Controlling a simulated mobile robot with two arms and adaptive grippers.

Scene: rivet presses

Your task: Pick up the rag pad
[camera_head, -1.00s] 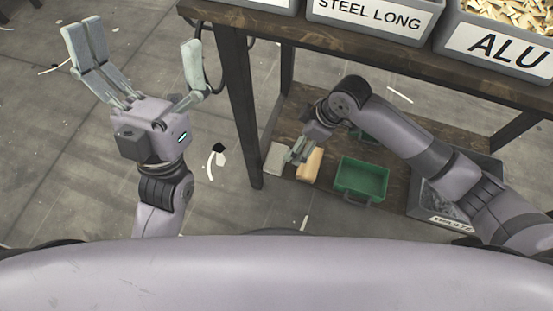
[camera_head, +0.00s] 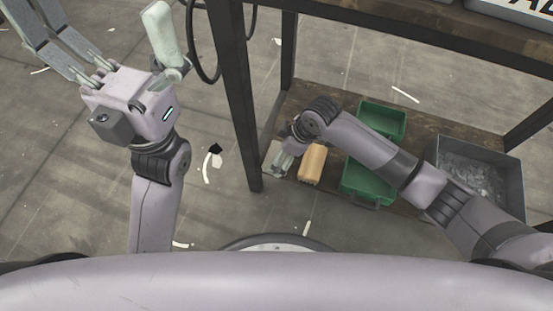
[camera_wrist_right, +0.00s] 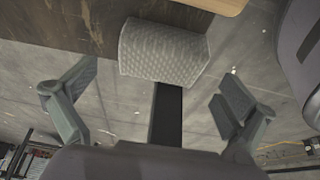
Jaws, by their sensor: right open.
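The rag pad (camera_wrist_right: 163,52) is a pale grey quilted pad, seen in the right wrist view at the edge of the brown lower shelf. In the head view the rag pad (camera_head: 271,154) is a small pale patch at the shelf's left end, partly hidden by my right gripper (camera_head: 282,166). In the wrist view my right gripper (camera_wrist_right: 155,90) is open, one finger to each side below the pad, apart from it and empty. My left gripper (camera_head: 95,18) is open and empty, raised at the upper left, its tips partly cut off by the frame.
A tan block (camera_head: 313,163) lies right of the pad on the lower shelf (camera_head: 300,108). A dark table leg (camera_head: 235,100) rises just left of the shelf. The floor left of it is mostly clear.

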